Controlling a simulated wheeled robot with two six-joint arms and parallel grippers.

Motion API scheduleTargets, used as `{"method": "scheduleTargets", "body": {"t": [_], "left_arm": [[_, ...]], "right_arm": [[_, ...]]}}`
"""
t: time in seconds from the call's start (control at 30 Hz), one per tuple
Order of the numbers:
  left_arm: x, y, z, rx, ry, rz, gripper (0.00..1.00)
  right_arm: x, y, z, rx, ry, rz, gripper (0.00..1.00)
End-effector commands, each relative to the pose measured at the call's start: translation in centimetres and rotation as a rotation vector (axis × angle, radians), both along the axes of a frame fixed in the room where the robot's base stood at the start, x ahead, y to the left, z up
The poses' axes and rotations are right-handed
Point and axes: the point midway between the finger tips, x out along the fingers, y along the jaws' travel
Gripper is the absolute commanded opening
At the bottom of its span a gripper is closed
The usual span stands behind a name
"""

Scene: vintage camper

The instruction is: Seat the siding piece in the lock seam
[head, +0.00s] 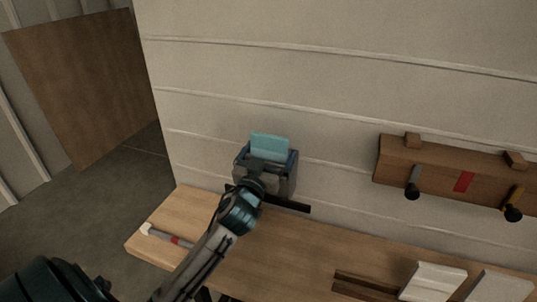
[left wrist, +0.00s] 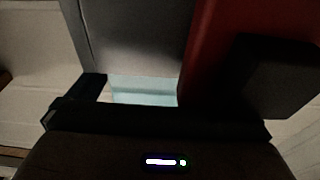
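The siding piece, a light-blue plate (head: 270,147), stands upright against the cream wall in the head view. My left gripper (head: 267,160) is at the wall with a finger on each side of the plate, and it looks shut on it. In the left wrist view a pale-blue strip (left wrist: 143,91) shows between the dark fingers, below a grey surface. The wall has several horizontal seams (head: 200,94); which is the lock seam I cannot tell. The plate's lower part is hidden by my gripper, so its contact with a seam does not show. My right gripper is out of view.
A wooden bench (head: 290,250) runs below along the wall. A hammer (head: 165,236) lies at its left end; white blocks (head: 432,282) and a dark brown strip (head: 365,287) lie to the right. A wooden rack (head: 440,170) with tools hangs on the wall at right.

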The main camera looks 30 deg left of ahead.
Motion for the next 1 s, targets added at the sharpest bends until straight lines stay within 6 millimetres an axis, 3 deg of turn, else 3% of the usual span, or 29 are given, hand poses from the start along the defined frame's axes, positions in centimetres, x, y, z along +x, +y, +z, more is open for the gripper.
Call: {"method": "scheduleTargets", "body": {"t": [0.27,0.7,1.0], "left_arm": [[-1.1,-0.2,-0.6,-0.003,0.006,0.001,1.00],[-8.3,-2.0,-2.1,-0.003,0.005,0.001,1.00],[-10.4,-2.5,-2.0,0.000,0.001,0.000,1.00]], "right_arm": [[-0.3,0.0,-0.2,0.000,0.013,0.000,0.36],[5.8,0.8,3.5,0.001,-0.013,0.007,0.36],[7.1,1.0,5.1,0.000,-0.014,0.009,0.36]]}}
